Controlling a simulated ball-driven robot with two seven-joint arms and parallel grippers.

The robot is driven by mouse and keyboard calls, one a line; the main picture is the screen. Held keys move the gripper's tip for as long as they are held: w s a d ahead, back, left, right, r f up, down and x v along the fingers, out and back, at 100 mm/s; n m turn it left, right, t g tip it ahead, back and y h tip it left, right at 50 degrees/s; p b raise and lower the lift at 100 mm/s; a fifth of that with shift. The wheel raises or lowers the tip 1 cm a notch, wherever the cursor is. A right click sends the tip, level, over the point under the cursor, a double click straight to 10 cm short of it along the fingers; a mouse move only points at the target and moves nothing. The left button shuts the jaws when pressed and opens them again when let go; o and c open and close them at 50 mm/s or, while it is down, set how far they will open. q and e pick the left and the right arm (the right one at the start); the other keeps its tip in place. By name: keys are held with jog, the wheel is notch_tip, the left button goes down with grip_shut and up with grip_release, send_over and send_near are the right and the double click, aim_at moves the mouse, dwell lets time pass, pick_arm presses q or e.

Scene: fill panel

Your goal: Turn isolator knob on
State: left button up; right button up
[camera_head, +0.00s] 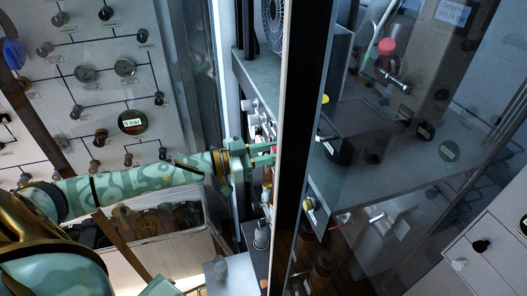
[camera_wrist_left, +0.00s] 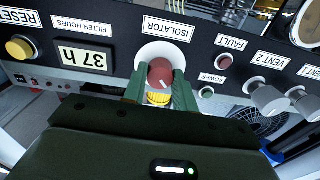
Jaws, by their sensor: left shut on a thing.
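The isolator knob (camera_wrist_left: 160,73) is a round red knob with a white line mark, set in a pale round plate under the label "ISOLATOR" on a dark panel. In the left wrist view my left gripper (camera_wrist_left: 157,92) has its two green fingers on either side of the knob, shut on it. A yellow ribbed part (camera_wrist_left: 158,99) shows just below the knob between the fingers. In the head view my left gripper (camera_head: 264,154) reaches from the left to the panel beside a dark upright post; the knob cannot be made out there. My right gripper is not in view.
The panel also holds a yellow button (camera_wrist_left: 20,48), a "37 h" display (camera_wrist_left: 85,57), a red fault light (camera_wrist_left: 224,60) and grey vent knobs (camera_wrist_left: 266,97). A glass pane and dark post (camera_head: 305,120) stand right of the gripper. A bin (camera_head: 165,245) stands below my arm.

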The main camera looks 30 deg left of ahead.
pick_arm(q)
jog(key=m, duration=0.5)
jog(key=m+b, duration=0.1)
jog(key=m, duration=0.4)
jog(key=shift+m, duration=0.3)
jog(key=m+b, duration=0.1)
jog(key=m, duration=0.2)
jog(key=shift+m+b, duration=0.3)
jog(key=shift+b, duration=0.05)
jog(key=shift+r+m+b, duration=0.1)
jog(key=shift+m+b, duration=0.55)
jog(key=shift+m, duration=0.85)
jog(key=shift+w+r+m, duration=0.1)
jog(key=shift+m, duration=0.2)
jog(key=o, duration=0.8)
jog(key=shift+a, duration=0.1)
jog(key=shift+o, duration=0.9)
